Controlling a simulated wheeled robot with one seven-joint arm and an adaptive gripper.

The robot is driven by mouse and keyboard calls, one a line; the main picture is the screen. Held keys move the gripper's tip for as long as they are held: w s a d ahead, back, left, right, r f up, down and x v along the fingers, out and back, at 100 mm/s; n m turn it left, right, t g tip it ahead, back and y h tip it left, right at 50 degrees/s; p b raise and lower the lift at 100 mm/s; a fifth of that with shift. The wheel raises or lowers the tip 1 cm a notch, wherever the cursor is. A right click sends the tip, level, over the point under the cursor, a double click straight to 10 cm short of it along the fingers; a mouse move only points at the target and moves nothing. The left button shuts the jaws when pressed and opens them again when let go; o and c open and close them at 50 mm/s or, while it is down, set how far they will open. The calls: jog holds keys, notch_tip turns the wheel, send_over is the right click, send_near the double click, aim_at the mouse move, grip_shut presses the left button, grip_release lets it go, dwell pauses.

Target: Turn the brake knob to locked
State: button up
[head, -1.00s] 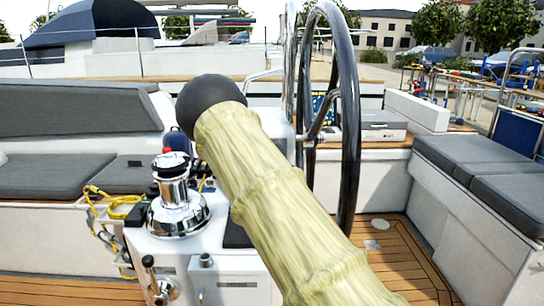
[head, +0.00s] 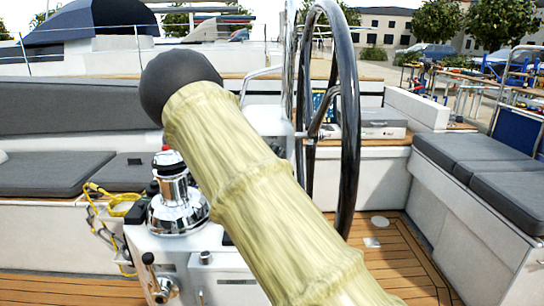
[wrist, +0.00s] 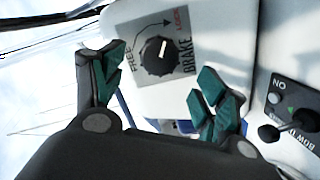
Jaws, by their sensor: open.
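The brake knob (wrist: 158,57) is round and black with a white pointer line. It sits on a grey label plate (wrist: 197,45) marked FREE, LOCK and BRAKE, with an arrow curving from FREE to LOCK. The pointer line aims toward the upper part of the wrist view, between the two words. My gripper (wrist: 160,70) is open, its green-padded fingers apart on the left and right below the knob in the picture. Nothing is between the fingers, and I see no contact with the knob. In the head view my arm hides the knob and the gripper.
A second panel with a bow switch (wrist: 303,122) marked ON is at the right of the wrist view. In the head view a chrome winch (head: 178,205) with yellow rope (head: 127,205) stands left of my arm, and the steering wheel (head: 350,120) is behind it.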

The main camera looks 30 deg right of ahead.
jog(key=shift+v, duration=2)
